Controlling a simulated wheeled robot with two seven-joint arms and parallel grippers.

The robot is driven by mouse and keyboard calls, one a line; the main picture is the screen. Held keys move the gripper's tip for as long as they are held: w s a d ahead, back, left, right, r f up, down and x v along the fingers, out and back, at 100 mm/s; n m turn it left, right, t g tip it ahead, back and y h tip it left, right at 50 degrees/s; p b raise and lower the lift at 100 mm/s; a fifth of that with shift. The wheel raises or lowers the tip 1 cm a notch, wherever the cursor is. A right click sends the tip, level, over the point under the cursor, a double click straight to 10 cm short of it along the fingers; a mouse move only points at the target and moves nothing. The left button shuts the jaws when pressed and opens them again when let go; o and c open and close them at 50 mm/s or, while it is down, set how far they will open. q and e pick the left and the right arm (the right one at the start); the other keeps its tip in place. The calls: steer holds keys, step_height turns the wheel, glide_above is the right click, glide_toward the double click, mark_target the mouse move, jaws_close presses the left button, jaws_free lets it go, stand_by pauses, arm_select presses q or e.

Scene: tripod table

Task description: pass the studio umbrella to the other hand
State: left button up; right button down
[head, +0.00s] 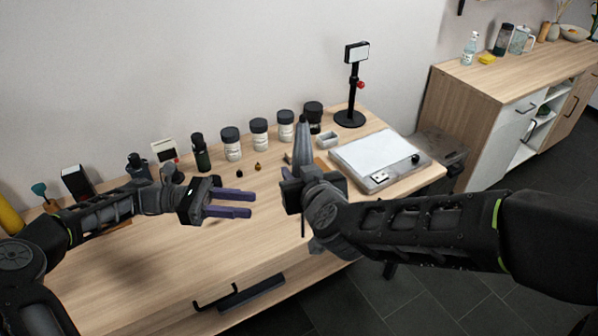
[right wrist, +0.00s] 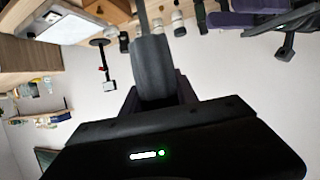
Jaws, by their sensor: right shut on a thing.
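The studio umbrella (head: 303,143) is a slim, folded grey shape standing roughly upright in the head view. My right gripper (head: 305,181) is shut on it, and part of it hides behind the gripper. In the right wrist view the umbrella's dark grey section (right wrist: 152,68) rises from between the jaws. My left gripper (head: 232,204), with purple fingers, is open and empty. It is to the left of the umbrella in the head view, apart from it, with its fingers pointing toward the right gripper.
The wooden table (head: 160,265) holds several dark-lidded jars (head: 259,134) along the back. A white-topped flat device (head: 378,158) lies at the right, with a black stand (head: 350,117) behind it. A wooden cabinet (head: 475,105) stands farther right. The table's front left is clear.

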arm_select(q)
steer(key=s+d+f+m+y, duration=0.2)
steer(key=s+d+f, duration=0.15)
steer(key=f, duration=0.35)
steer(key=s+d+f+m+g+y, duration=0.1)
steer(key=s+d+f+y, duration=0.2)
steer(key=d+f, duration=0.35)
steer(key=s+d+f+m+y, duration=0.2)
steer(key=s+d+f, duration=0.15)
steer(key=f, duration=0.45)
steer(key=s+a+f+m+t+y, duration=0.1)
steer(key=s+a+f+m+y, duration=0.2)
steer(key=s+f+m, duration=0.2)
steer(key=s+a+f+m+t+y, duration=0.1)
steer(key=s+a+f+m+y, duration=0.2)
steer(key=s+f, duration=0.4)
steer(key=s+m+y, duration=0.1)
steer(key=s+m, duration=0.1)
steer(key=s, duration=0.2)
steer(key=shift+a+f+t, duration=0.2)
steer(key=shift+a+t, duration=0.05)
steer(key=shift+t, duration=0.05)
